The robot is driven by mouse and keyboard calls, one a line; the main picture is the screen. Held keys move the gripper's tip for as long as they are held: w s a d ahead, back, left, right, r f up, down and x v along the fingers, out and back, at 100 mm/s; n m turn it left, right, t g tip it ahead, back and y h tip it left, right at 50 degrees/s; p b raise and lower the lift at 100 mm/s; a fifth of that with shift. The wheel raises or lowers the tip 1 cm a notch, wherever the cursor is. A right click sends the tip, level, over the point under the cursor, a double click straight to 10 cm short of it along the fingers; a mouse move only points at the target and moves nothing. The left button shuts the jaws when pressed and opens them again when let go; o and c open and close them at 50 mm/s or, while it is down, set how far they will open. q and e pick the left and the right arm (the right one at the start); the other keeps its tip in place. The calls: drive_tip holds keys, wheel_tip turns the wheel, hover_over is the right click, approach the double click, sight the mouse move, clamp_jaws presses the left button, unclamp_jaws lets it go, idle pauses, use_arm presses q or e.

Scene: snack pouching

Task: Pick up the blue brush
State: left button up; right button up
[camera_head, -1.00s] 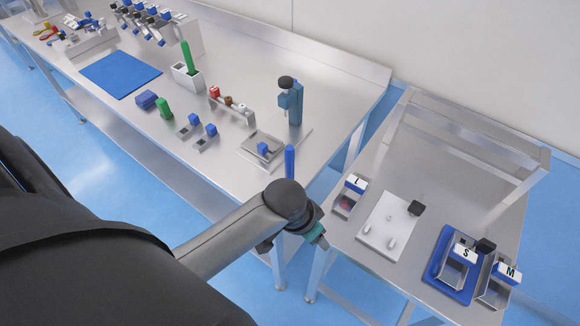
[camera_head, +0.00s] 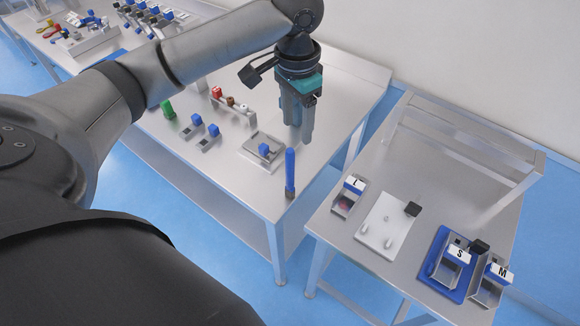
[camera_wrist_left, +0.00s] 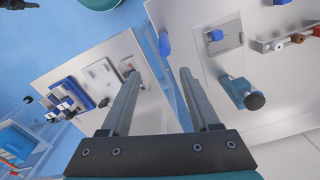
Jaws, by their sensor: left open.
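The blue brush (camera_head: 290,168) stands upright with its blue handle up and dark end down, near the front right corner of the long steel table (camera_head: 238,192). In the left wrist view a blue upright piece that looks like the brush (camera_wrist_left: 164,45) is beyond the fingertips, close to the table edge. My left gripper (camera_head: 298,132) points down over the table, above and behind the brush in the head view, apart from it. In the left wrist view its fingers (camera_wrist_left: 160,74) are spread with nothing between them. My right gripper is not in view.
A blue-teal press (camera_wrist_left: 238,90) stands near the gripper, mostly hidden by it in the head view. A plate with a blue block (camera_head: 264,149) is left of the brush. A lower side table (camera_head: 420,195) holds bins marked L, S and M.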

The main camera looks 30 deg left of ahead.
sight(293, 149)
use_arm(q)
drive_tip(key=shift+a+r, duration=0.35)
drive_tip(key=shift+r, duration=0.05)
wheel_tip(293, 149, down, 10)
drive_tip(key=shift+r+b, duration=0.1)
drive_tip(key=shift+b, duration=0.3)
drive_tip(key=shift+s+a+f, duration=0.15)
drive_tip(key=shift+f, duration=1.2)
drive_tip(key=shift+s+a+f, duration=0.1)
drive_tip(key=shift+f, duration=1.2)
drive_tip(key=shift+c, duration=0.4)
clamp_jaws()
